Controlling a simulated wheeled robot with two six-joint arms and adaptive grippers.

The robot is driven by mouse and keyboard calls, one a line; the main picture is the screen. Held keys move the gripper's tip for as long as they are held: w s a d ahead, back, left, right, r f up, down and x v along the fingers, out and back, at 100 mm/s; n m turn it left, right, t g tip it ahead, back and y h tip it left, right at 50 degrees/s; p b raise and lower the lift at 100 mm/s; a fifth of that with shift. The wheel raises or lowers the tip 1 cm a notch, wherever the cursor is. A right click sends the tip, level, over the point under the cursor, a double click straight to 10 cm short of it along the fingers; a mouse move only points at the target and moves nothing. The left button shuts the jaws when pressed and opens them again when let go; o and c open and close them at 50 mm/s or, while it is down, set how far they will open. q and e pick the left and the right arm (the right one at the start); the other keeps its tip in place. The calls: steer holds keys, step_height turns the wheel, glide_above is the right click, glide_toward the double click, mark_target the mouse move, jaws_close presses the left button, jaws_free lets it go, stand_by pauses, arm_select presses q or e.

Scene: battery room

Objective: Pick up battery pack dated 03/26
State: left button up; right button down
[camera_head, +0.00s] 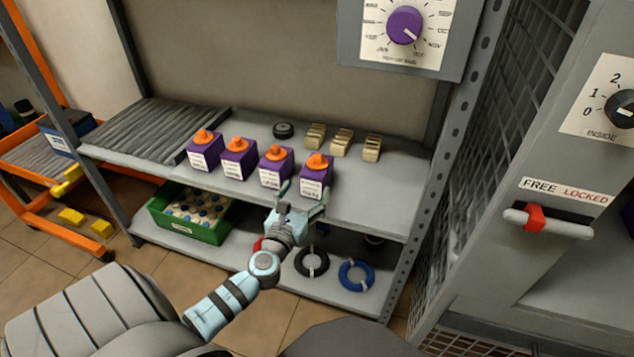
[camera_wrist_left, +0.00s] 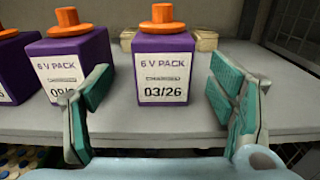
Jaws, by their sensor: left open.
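The battery pack dated 03/26 (camera_wrist_left: 163,70) is a purple block with an orange knob and a white "6 V PACK" label. It stands upright on the shelf. In the head view it is the rightmost purple pack (camera_head: 316,180) of the row. My left gripper (camera_head: 303,196) is open and empty at the shelf's front edge. In the left wrist view its teal fingers (camera_wrist_left: 162,103) stand apart to either side of the pack, with the pack ahead between them. The left finger partly hides the label of the neighbouring pack (camera_wrist_left: 75,55), whose date begins "09". My right gripper is not in view.
Other purple packs (camera_head: 276,168) stand close to the left in the row. Tan blocks (camera_head: 341,143) and a black roll (camera_head: 283,130) sit behind. A green crate (camera_head: 188,230) and cable coils (camera_head: 356,275) are on the lower shelf. A metal post (camera_head: 430,170) bounds the right.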

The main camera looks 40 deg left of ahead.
mark_target(317, 173)
arm_select(q)
steer(key=x, duration=0.3)
steer(key=b+x, duration=0.1)
steer(key=x, duration=0.1)
steer(key=b+x, duration=0.1)
steer(key=x, duration=0.2)
steer(key=shift+w+f, duration=0.3)
steer(key=shift+f, duration=0.05)
steer(key=shift+s+d+r, duration=0.1)
steer(key=shift+c, duration=0.8)
jaws_close()
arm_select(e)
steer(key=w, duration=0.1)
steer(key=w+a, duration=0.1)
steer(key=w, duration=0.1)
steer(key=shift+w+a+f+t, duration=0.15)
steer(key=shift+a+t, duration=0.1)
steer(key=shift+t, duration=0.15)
arm_select(q)
steer(key=shift+r, duration=0.1)
